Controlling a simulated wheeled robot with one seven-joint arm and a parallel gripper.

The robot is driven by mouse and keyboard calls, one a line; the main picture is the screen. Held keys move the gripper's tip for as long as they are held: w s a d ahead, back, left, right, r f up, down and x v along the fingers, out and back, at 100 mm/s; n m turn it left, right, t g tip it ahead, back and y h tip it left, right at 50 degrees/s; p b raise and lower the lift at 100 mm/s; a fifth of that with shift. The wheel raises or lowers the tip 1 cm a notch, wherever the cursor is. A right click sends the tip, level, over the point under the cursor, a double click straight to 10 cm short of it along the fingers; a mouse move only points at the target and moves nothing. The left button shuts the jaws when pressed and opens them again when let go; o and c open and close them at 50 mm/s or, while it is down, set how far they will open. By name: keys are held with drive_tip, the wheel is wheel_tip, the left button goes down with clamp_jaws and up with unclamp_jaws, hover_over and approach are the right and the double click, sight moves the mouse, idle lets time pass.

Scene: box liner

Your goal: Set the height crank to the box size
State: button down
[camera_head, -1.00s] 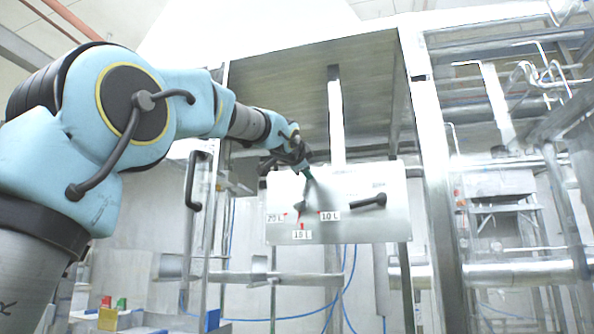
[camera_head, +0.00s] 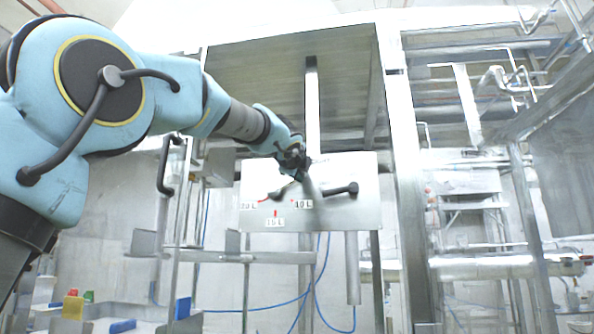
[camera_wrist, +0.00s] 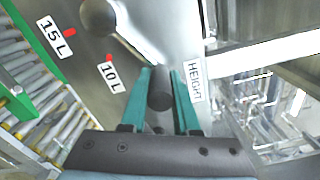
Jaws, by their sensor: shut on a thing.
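A pale metal panel (camera_head: 350,215) carries the labels 20 L (camera_head: 248,205), 15 L (camera_head: 275,222) and 10 L (camera_head: 303,204), with red marks beside them. The dark height crank (camera_head: 279,195) is on the panel among these labels, partly hidden by my gripper. In the wrist view, the teal fingers of my gripper (camera_wrist: 160,80) are shut on the crank's dark cylindrical handle (camera_wrist: 160,92). A HEIGHT label (camera_wrist: 195,82) is just right of the fingers; 10 L and 15 L are to the left. In the head view, my gripper (camera_head: 302,175) is small and blurred.
A second dark handle (camera_head: 342,189) is at the panel's right. A rounded grey knob (camera_wrist: 100,17) is near the wrist view's top. A metal frame post (camera_head: 400,170) stands right of the panel. Blue hoses (camera_head: 285,305) hang below; coloured boxes (camera_head: 73,305) are at lower left.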

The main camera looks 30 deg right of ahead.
drive_tip(key=shift+d+f+m, duration=0.15)
drive_tip(key=shift+f+m, duration=0.15)
idle(0.4)
drive_tip(key=c, duration=0.7)
unclamp_jaws()
drive_tip(key=shift+o, duration=0.2)
drive_tip(key=shift+s, duration=0.1)
drive_tip(key=b+v, duration=0.2)
drive_tip(key=v, duration=0.8)
drive_tip(key=shift+s+a+b, duration=0.25)
drive_tip(key=shift+a+b, duration=0.05)
drive_tip(key=shift+b, duration=0.1)
